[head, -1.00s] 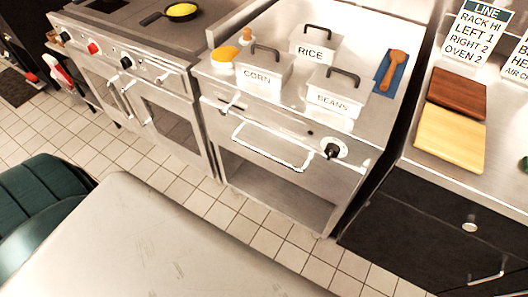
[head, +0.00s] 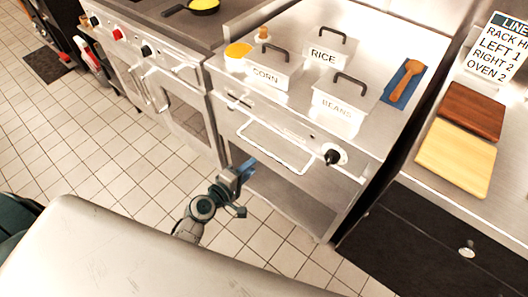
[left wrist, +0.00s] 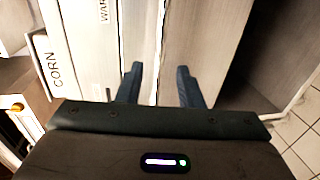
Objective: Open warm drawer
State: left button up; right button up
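The warm drawer (head: 222,107) is the steel front under the counter of the middle unit, and it looks closed. Its pale bar handle (head: 275,153) runs across the front, with a black knob to its right. My left gripper (head: 244,170) is just below and left of the handle, pointing toward the unit. In the left wrist view its two blue fingers (left wrist: 159,88) stand apart, facing the drawer front, where a cut-off "WAR" label shows. A pale bar or edge lies near the fingers; I cannot tell whether it is between them. My right gripper is out of view.
Lidded bins for corn (head: 265,75), rice (head: 327,50) and beans (head: 337,110) stand on the unit. A wooden spoon (head: 405,80) lies at right. A stove (head: 150,40) is on the left, a dark cabinet (head: 420,235) on the right. An open shelf is below the drawer.

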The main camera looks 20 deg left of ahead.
aim_at(268, 153)
pick_arm(q)
jog(key=x, duration=0.3)
jog(key=shift+w+r, duration=0.1)
jog(key=shift+w, duration=0.1)
jog(key=x, duration=0.3)
jog(key=p+x, duration=0.1)
jog(key=x, duration=0.2)
jog(key=shift+w+d+f, duration=0.15)
jog(key=shift+w+f, duration=0.05)
jog(key=shift+f, duration=0.05)
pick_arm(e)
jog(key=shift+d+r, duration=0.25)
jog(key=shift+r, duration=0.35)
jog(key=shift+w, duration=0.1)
